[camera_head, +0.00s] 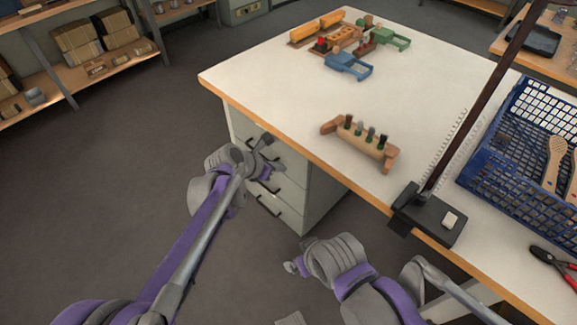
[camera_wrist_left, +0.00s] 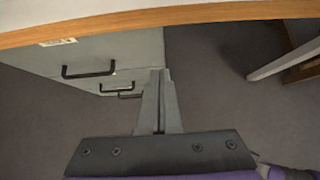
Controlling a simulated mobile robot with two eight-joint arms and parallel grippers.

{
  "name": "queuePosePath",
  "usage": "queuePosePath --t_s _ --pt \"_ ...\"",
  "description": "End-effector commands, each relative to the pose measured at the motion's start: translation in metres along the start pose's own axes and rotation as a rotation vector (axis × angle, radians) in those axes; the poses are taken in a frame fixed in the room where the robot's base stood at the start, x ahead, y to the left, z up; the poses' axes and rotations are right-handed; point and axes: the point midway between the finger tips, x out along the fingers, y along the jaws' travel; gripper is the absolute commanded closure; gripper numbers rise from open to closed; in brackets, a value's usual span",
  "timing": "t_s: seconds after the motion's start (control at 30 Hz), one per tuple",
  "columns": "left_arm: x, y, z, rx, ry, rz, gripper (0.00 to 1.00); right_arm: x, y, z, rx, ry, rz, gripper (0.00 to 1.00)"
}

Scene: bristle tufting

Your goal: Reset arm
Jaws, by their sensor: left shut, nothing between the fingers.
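My left gripper (camera_head: 266,142) is off the front edge of the white table, beside the grey drawer unit, below the tabletop level. In the left wrist view its two fingers (camera_wrist_left: 160,76) are pressed together with nothing between them. My right gripper (camera_head: 292,266) is low in front of the table; it looks small and its fingers cannot be made out. A wooden brush block (camera_head: 365,146) with several dark and green tufts lies on the table, apart from both grippers.
The white table (camera_head: 260,75) has a wooden edge above the drawer unit (camera_head: 290,190). A black stand with a pole (camera_head: 428,215) and a blue crate (camera_head: 480,165) are at the right, with red pliers (camera_head: 553,262). Grey floor is clear at left.

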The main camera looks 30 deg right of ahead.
Motion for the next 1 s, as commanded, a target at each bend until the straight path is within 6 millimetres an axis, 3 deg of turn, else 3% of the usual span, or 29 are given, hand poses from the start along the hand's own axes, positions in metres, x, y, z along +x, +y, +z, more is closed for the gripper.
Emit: queuePosePath --t_s 0.1,0.37,0.47,0.57,0.73,0.87,1.0 --pt "-0.010 0.000 0.000 0.000 0.000 0.000 1.00 -0.002 0.000 -0.001 0.000 0.001 0.000 0.12" --pt "-0.014 0.000 -0.001 0.003 0.002 0.001 1.00 -0.002 0.000 -0.001 0.000 0.001 0.000 0.12" --pt "-0.026 0.003 -0.008 0.050 0.014 0.014 1.00 -0.002 0.000 -0.001 0.000 0.001 0.000 0.12" --pt "-0.059 0.008 -0.028 0.187 0.055 0.046 1.00 -0.002 0.000 -0.001 0.000 0.001 0.000 0.12" --pt "-0.142 0.008 -0.089 0.578 0.195 0.097 1.00 -0.002 0.000 -0.001 0.000 0.001 0.000 0.12" --pt "-0.201 -0.006 -0.142 0.896 0.331 0.091 1.00 -0.002 0.000 -0.001 0.000 0.001 0.000 0.12" --pt "-0.254 -0.032 -0.203 1.221 0.486 0.031 1.00 -0.002 0.000 -0.001 0.000 0.001 0.000 0.12"
